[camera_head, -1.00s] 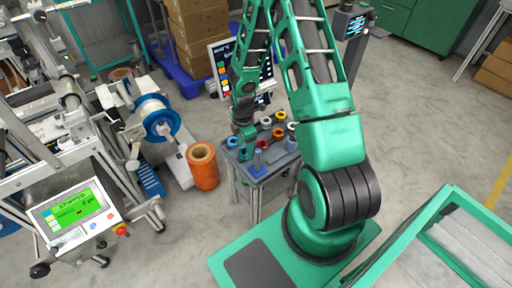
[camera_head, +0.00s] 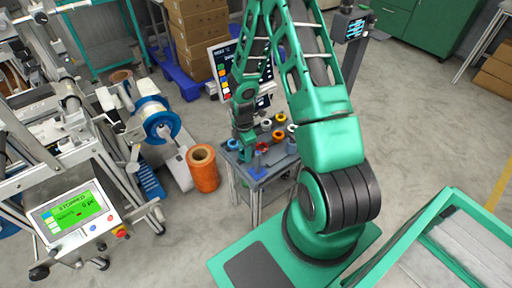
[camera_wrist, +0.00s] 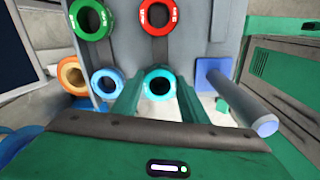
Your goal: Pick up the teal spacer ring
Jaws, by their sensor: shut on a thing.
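The teal spacer ring (camera_wrist: 160,97) shows in the wrist view as a bright ring with a dark hole. It sits between the two fingertips of my gripper (camera_wrist: 159,90), which is shut on it. In the head view my gripper (camera_head: 246,157) points down at the left part of a small grey table (camera_head: 270,177). The teal ring cannot be made out there behind the fingers.
A green ring (camera_wrist: 78,20) and a red ring (camera_wrist: 158,29) lie beyond. A grey post (camera_wrist: 245,105) on a blue base stands close on the right.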

